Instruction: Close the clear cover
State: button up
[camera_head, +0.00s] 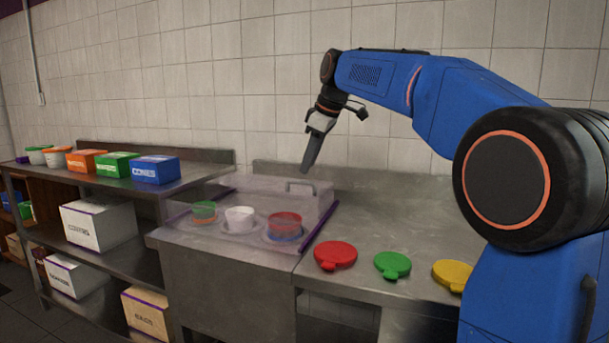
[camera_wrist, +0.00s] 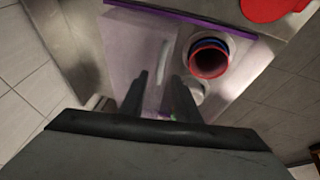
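The clear cover (camera_head: 262,188) is a see-through box lid at the back of the steel counter unit, between purple rails. It also shows in the wrist view (camera_wrist: 130,55). Its pale handle (camera_head: 300,186) lies just below my gripper (camera_head: 306,170). In the wrist view, the handle (camera_wrist: 163,62) appears beyond and roughly between the two fingertips of my gripper (camera_wrist: 160,78). The fingers are apart with nothing seen between them, and contact with the handle cannot be told. The red bowl (camera_wrist: 208,60) shows outside the cover's edge in the wrist view.
The unit holds a green bowl (camera_head: 204,210), a white bowl (camera_head: 239,217) and a red bowl (camera_head: 285,222). Red (camera_head: 335,254), green (camera_head: 392,265) and yellow (camera_head: 453,275) lids lie on the right counter. A shelf (camera_head: 80,178) with boxes stands left. A tiled wall (camera_head: 230,80) is behind.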

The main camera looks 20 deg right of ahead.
aim_at(304, 182)
jog(key=shift+x, duration=2.45)
jog(key=shift+c, duration=0.5)
grip_shut()
